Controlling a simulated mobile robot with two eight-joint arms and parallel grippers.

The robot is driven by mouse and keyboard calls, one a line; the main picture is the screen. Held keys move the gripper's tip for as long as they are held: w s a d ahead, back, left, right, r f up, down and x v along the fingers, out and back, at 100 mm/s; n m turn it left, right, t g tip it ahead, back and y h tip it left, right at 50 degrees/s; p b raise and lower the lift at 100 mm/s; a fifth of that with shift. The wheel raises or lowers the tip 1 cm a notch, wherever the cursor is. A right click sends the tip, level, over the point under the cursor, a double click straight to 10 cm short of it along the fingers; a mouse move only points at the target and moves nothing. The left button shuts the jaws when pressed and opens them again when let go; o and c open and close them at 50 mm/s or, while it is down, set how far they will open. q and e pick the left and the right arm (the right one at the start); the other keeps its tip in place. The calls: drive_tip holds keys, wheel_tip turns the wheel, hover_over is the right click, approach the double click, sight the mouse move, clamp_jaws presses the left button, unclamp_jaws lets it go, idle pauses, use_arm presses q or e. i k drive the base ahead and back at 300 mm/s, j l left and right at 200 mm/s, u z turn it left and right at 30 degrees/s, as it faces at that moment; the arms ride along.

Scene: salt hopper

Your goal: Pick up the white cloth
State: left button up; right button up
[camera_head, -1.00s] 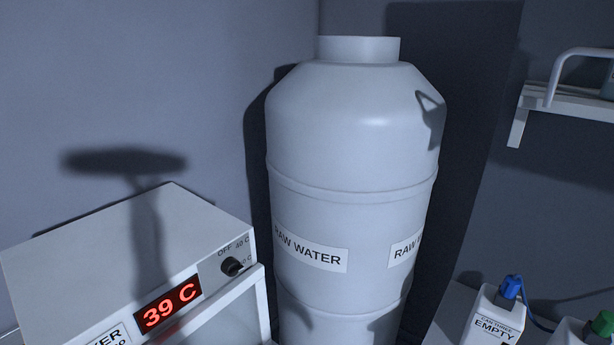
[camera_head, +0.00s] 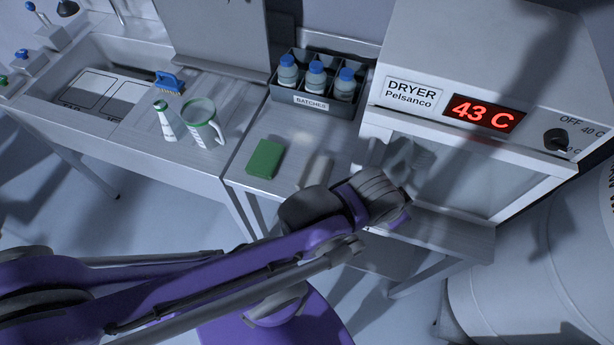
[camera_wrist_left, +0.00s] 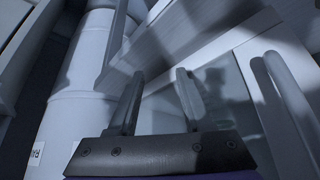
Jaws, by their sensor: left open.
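A small pale piece (camera_head: 318,170), possibly the white cloth, lies on the bench right of a green pad (camera_head: 265,159). My left arm hides part of it, and I cannot be sure what it is. My left gripper (camera_wrist_left: 158,80) is open in the left wrist view, with nothing visible between its two fingers. In the head view its wrist is in front of the dryer (camera_head: 470,160), to the right of the pale piece; its fingers are not clear there. My right gripper is not in view.
A rack (camera_head: 314,102) of blue-capped bottles stands behind on the bench. A jug (camera_head: 203,124), a flask (camera_head: 165,121) and a blue brush (camera_head: 170,82) sit near the sink. A white tank (camera_head: 545,265) is at the right and also shows in the left wrist view (camera_wrist_left: 78,115).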

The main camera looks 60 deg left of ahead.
sight(316, 170)
drive_tip(key=u, duration=0.5)
drive_tip(key=j+u, duration=0.15)
drive_tip(key=u, duration=0.8)
drive_tip(key=j+u, duration=0.15)
drive_tip(key=u, duration=0.35)
